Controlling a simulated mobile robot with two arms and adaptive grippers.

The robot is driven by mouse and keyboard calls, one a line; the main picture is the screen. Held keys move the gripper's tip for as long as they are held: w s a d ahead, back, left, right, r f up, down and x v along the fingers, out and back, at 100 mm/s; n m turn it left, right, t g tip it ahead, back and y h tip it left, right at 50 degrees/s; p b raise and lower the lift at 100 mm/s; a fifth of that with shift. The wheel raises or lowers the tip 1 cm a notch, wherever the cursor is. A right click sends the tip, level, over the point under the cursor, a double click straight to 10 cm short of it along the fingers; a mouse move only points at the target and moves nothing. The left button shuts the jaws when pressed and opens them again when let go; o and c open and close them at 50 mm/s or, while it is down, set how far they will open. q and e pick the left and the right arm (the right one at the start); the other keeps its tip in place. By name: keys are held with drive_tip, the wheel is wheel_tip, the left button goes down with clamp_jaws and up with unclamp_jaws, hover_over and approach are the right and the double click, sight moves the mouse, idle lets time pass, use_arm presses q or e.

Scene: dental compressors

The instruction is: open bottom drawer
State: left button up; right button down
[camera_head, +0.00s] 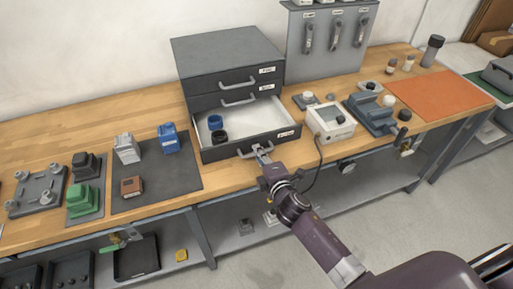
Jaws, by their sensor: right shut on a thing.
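A dark grey drawer cabinet (227,56) stands on the wooden workbench against the wall. Its bottom drawer (230,149) is pulled out toward me. Inside the drawer are a blue ring-shaped part (215,122) and a dark round part (219,136). The two drawers above it are closed, with handles and white labels on their fronts. My right gripper (260,152) is shut on the bottom drawer's handle (249,154); the fingertips are small and partly hide the handle. My left gripper is not in view.
A dark mat (187,177) with grey, blue and brown blocks lies left of the drawer. A white device (331,120) with a cable stands close to its right. An orange mat (437,93) is farther right. A lower shelf runs under the bench.

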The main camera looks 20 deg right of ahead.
drive_tip(key=shift+s, duration=0.75)
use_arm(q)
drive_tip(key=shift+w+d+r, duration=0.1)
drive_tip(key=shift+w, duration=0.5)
use_arm(e)
drive_tip(key=c, duration=2.3)
unclamp_jaws()
drive_tip(key=shift+c, duration=0.2)
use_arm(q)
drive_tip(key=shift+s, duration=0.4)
use_arm(e)
drive_tip(key=v, duration=1.2)
